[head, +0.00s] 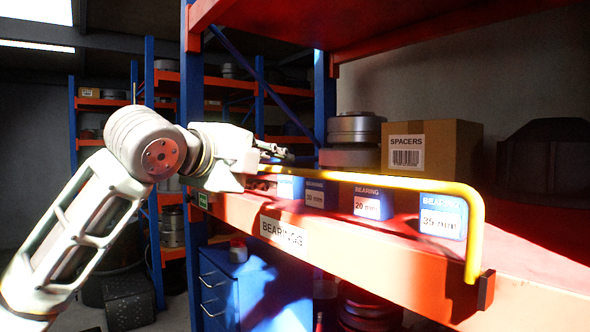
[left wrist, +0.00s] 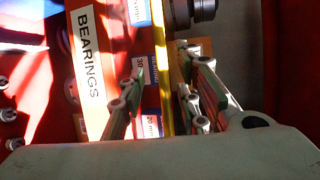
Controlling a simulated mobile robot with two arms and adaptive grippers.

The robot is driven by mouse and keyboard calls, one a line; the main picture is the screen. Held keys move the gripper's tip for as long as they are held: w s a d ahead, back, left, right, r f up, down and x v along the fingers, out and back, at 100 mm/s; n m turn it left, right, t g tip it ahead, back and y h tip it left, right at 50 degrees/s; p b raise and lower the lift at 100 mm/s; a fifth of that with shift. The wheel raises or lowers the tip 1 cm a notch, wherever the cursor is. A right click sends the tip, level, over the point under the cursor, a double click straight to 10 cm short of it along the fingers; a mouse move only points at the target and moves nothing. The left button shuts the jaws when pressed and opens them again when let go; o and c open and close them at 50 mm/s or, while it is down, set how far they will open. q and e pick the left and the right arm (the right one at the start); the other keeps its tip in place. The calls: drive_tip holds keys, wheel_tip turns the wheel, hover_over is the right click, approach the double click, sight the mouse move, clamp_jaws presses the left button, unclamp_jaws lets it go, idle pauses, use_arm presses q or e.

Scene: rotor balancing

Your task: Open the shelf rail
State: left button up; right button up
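The yellow shelf rail (head: 400,182) runs along the front of the orange shelf (head: 350,248), above the boxes' front edge. Its right end bends down to a black bracket (head: 486,290) on the shelf edge. My left gripper (head: 282,153) is at the rail's left part, and its fingertips are small in the head view. In the left wrist view, the open fingers of my left gripper (left wrist: 160,62) are spread with the rail (left wrist: 163,48) seen between them. Gaps show on both sides, and I cannot tell whether they touch it. My right gripper is not in view.
Behind the rail stand blue-and-white bearing boxes (head: 443,217), a cardboard SPACERS box (head: 432,150) and grey metal rings (head: 355,130). A BEARINGS label (head: 283,234) is on the shelf front. A blue upright (head: 325,95) stands near the gripper. A blue drawer cabinet (head: 240,295) is below.

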sight(279, 171)
use_arm(q)
drive_tip(key=shift+w+d+r+p, duration=0.15)
drive_tip(key=shift+r+p, duration=0.15)
drive_tip(key=shift+p, duration=0.5)
drive_tip(key=shift+p+x, duration=0.7)
drive_tip(key=shift+x, duration=0.35)
drive_tip(key=x, duration=0.3)
drive_tip(key=shift+f+p, duration=0.2)
drive_tip(key=shift+p, duration=0.1)
drive_tip(key=shift+f, duration=0.1)
drive_tip(key=shift+c, duration=1)
clamp_jaws()
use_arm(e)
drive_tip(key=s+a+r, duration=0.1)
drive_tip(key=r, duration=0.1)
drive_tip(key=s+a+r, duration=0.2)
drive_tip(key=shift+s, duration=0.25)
